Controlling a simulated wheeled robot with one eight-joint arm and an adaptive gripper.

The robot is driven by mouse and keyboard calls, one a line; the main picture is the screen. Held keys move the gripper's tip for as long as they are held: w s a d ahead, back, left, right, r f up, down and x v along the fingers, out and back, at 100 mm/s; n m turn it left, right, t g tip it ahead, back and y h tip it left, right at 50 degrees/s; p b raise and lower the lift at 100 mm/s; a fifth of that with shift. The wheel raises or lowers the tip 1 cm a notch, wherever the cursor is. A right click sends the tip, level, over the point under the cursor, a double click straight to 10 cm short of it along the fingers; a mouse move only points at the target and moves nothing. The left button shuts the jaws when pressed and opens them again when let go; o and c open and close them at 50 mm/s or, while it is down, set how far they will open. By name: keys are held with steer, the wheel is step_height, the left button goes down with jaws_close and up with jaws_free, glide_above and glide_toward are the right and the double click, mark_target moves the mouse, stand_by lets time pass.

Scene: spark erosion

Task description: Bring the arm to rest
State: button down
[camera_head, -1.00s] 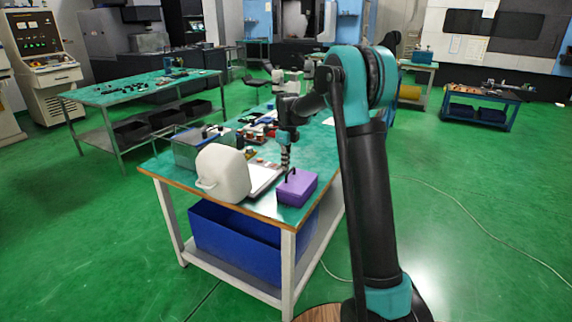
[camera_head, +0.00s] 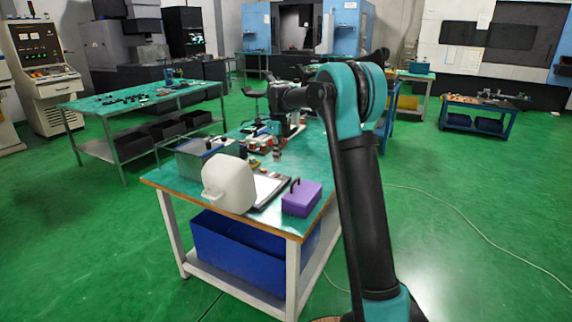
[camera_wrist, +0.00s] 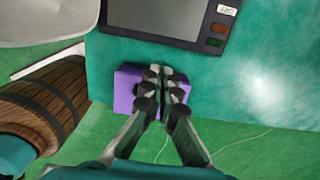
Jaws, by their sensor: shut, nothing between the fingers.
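My gripper (camera_wrist: 162,75) is shut and empty in the wrist view, its two dark fingers side by side. Behind the fingers in that view is the purple box (camera_wrist: 126,92), partly hidden by them. In the head view the purple box (camera_head: 301,199) with its dark handle sits on the front right corner of the green-topped table (camera_head: 262,217). My arm (camera_head: 365,200) rises at the right of the head view, its upper part bent left over the table. The fingers are hard to make out there.
A white canister (camera_head: 229,184) stands left of the purple box, with a flat dark-framed tray (camera_head: 268,187) between them. A metal box (camera_head: 194,160) and small parts lie farther back. A blue bin (camera_head: 240,252) is under the table. Green floor (camera_head: 470,220) is open at right.

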steer(key=s+d+f+n+t, duration=0.1)
steer(key=s+d+f+n, duration=0.1)
steer(key=s+d+n, duration=0.55)
steer(key=s+d+f+n+t, duration=0.1)
steer(key=s+d+n, duration=0.35)
steer(key=s, duration=0.55)
steer(key=s+d+f+n, duration=0.2)
steer(key=s+f+n, duration=0.2)
steer(key=s, duration=0.4)
steer(key=s+d+f+n+t, duration=0.1)
steer(key=s+f+n, duration=0.3)
steer(key=s, duration=0.4)
steer(key=s+d+f+n+t, duration=0.1)
steer(key=s+d+f+n, duration=0.2)
steer(key=s, duration=0.5)
steer(key=shift+d+f+n, duration=0.15)
steer(key=shift+f+n, duration=0.3)
steer(key=shift+n, duration=0.15)
steer(key=shift+s, duration=0.1)
